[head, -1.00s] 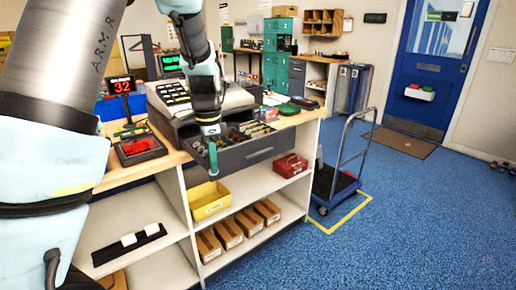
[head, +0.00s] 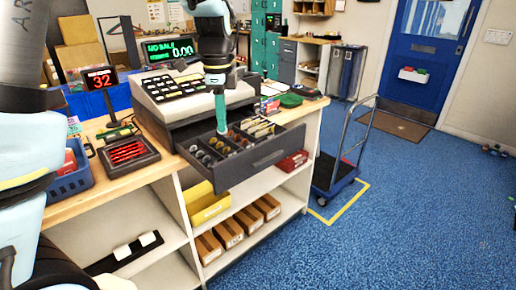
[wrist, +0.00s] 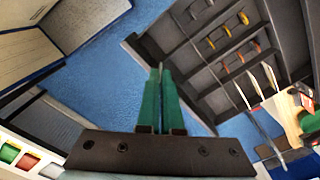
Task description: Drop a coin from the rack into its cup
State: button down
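The open till drawer (head: 262,158) holds dark compartments with several round grey, brown and orange coins; I cannot tell which part is the rack and which the cup. In the wrist view the drawer (wrist: 205,65) shows yellow, orange and grey coins (wrist: 225,30) in or on its dividers. My gripper (head: 221,132) points down over the drawer's middle, its green fingers in front of the coin rows. In the wrist view my gripper (wrist: 157,70) has both fingers close together, and no coin shows clearly between them.
The cash register (head: 190,90) stands behind the drawer on the wooden counter. Shelves below hold a yellow bin (head: 207,203) and cartons.

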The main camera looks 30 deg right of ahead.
notch_tip(320, 180, down, 6)
jog(key=b, duration=0.4)
jog(key=shift+w, duration=0.3)
jog(key=c, duration=1)
grip_release()
jog(key=shift+r+b, duration=0.15)
jog(key=shift+b, duration=0.15)
notch_tip(320, 180, up, 11)
jog(key=b, duration=0.2)
jog(key=shift+f, duration=0.2)
